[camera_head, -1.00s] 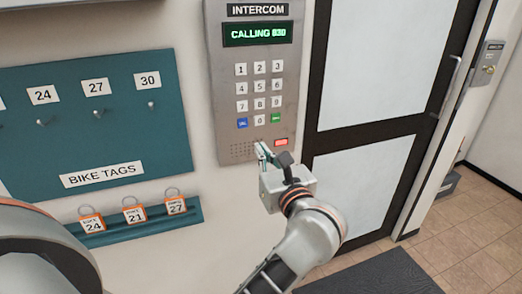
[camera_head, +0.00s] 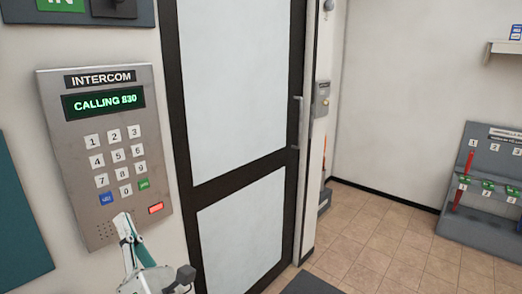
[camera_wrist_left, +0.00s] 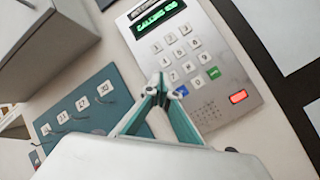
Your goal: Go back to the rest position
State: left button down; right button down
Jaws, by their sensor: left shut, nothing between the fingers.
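My left gripper (camera_head: 124,222) shows at the bottom left of the head view, in front of the lower part of the grey intercom panel (camera_head: 52,130). Its fingers are shut with nothing between them. The intercom display (camera_head: 103,101) reads "CALLING 830" in green. In the left wrist view the shut fingertips (camera_wrist_left: 158,88) point toward the keypad, near the blue key (camera_wrist_left: 182,91). A red lit button (camera_head: 155,208) is at the panel's lower right. I cannot tell whether the fingertips touch the panel. My right gripper is not in view.
A dark-framed door (camera_head: 238,95) with pale panels stands right of the intercom. A small lock box (camera_head: 321,100) is beyond its handle. A grey rack (camera_head: 470,215) stands at the far right. Tiled floor (camera_head: 375,235) is open between. A teal board (camera_wrist_left: 85,105) is left in the wrist view.

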pick_arm(q)
jog(key=s+d+f+m+t+h, duration=0.1)
jog(key=d+f+m+h, duration=0.5)
jog(key=f+m+h, duration=0.65)
jog(key=s+d+f+m+t+h, duration=0.15)
jog(key=d+f+m+h, duration=0.5)
jog(key=m, duration=1.05)
jog(key=s+a+f+m+g, duration=0.1)
jog(key=s+f+m+g, duration=0.2)
jog(key=f, duration=0.6)
jog(key=s+a+f+m+g, duration=0.2)
jog(key=s+f, duration=0.4)
jog(key=f, duration=0.3)
jog(key=s+a+f+m+g, duration=0.1)
jog(key=s+f+m+g, duration=0.3)
jog(key=f, duration=0.5)
jog(key=shift+s+a+f+m+g, duration=0.15)
jog(key=shift+s+a+m+g, duration=0.05)
jog(key=shift+a+m+g, duration=0.2)
